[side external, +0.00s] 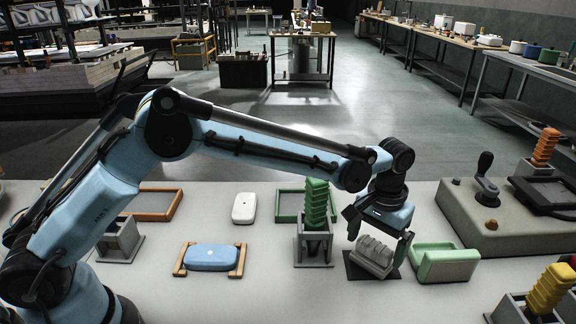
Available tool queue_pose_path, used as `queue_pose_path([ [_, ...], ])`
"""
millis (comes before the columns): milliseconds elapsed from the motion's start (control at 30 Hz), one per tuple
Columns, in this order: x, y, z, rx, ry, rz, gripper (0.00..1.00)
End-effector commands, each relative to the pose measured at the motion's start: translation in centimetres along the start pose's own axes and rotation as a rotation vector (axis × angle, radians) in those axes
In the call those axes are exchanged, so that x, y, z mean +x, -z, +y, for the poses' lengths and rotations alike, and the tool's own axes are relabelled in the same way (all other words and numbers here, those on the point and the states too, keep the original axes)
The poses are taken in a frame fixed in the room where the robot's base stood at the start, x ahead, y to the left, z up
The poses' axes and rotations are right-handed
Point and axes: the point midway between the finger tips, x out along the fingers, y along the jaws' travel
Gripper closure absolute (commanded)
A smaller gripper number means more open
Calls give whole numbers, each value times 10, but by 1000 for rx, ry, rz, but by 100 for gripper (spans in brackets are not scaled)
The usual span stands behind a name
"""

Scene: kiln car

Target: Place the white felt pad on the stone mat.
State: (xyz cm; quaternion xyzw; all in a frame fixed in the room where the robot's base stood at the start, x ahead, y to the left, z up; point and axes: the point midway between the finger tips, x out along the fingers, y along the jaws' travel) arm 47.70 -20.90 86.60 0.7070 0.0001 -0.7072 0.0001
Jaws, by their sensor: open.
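A white rounded pad (244,208) lies flat on the pale table behind the middle, apart from my gripper; it looks like the white felt pad. A dark flat mat (354,270) lies at the front right of the middle; I cannot tell for sure that it is the stone mat. A grey ribbed block (372,258) sits on it and hides much of it. My gripper (378,240) is open, pointing down over the grey block with its fingers on either side. I cannot tell whether they touch it.
A green stack in a grey holder (313,247) stands left of the mat. A blue pad (212,257) rests on wooden rails. The front of the table (270,300) is clear.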

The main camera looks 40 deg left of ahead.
Motion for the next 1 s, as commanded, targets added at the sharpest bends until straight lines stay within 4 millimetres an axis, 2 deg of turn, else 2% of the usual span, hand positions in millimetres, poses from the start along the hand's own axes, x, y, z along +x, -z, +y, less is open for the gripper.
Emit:
queue_pose_path([
  [300,-66,0,0,0,0,0,0],
  [500,-95,0,0,0,0,0,0],
  [700,-108,0,0,0,0,0,0],
  [1000,-109,0,0,0,0,0,0],
])
